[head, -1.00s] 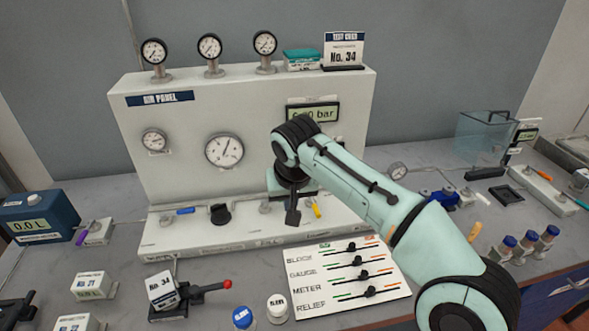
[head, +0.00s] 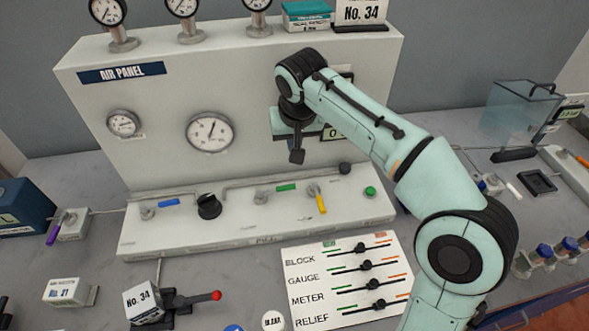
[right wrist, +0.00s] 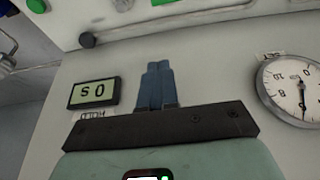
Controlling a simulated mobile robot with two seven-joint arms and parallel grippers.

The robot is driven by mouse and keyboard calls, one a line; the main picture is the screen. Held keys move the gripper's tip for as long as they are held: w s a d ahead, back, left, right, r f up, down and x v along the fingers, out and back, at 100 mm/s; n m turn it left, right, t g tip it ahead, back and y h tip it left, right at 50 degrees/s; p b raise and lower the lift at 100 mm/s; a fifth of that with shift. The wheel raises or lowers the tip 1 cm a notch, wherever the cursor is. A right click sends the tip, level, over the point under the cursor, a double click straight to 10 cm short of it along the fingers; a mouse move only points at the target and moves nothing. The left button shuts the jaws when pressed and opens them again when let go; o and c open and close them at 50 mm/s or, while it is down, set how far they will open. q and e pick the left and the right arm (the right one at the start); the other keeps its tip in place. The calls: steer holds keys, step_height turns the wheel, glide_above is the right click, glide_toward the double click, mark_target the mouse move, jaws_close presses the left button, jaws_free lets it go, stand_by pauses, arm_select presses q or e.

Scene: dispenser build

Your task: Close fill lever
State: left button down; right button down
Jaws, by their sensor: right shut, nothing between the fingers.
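Along the base ledge of the air panel (head: 150,240) sit a blue-handled lever (head: 168,203), a black knob (head: 209,206), a green-handled lever (head: 286,187) and a yellow-handled lever (head: 321,203). The blue and green handles lie roughly along the ledge; the yellow one points toward the front. I cannot read which is the fill lever. My right gripper (right wrist: 158,66) is shut and empty, in front of the panel face above the ledge, apart from the levers. A green handle (right wrist: 165,2) shows at the top of the right wrist view. My left gripper is not in view.
A digital display (right wrist: 94,93) and a round gauge (right wrist: 295,90) flank the fingers in the wrist view. A black ball knob (head: 344,168) and green button (head: 370,191) are at the ledge's right. A slider board (head: 300,245) lies in front; a red-tipped lever (head: 215,296) stands left of it.

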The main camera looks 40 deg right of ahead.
mark_target(277, 189)
steer(key=shift+f, duration=0.1)
steer(key=b+x, duration=0.1)
steer(key=x, duration=0.9)
steer(key=shift+f+b, duration=0.15)
steer(key=shift+b, duration=0.2)
steer(key=s+a, duration=0.1)
steer(key=s, duration=0.2)
steer(key=shift+a+f+b, duration=0.1)
steer(key=shift+a+b, duration=0.2)
steer(key=shift+a, duration=0.05)
steer(key=shift+s+a, duration=0.1)
steer(key=shift+s, duration=0.05)
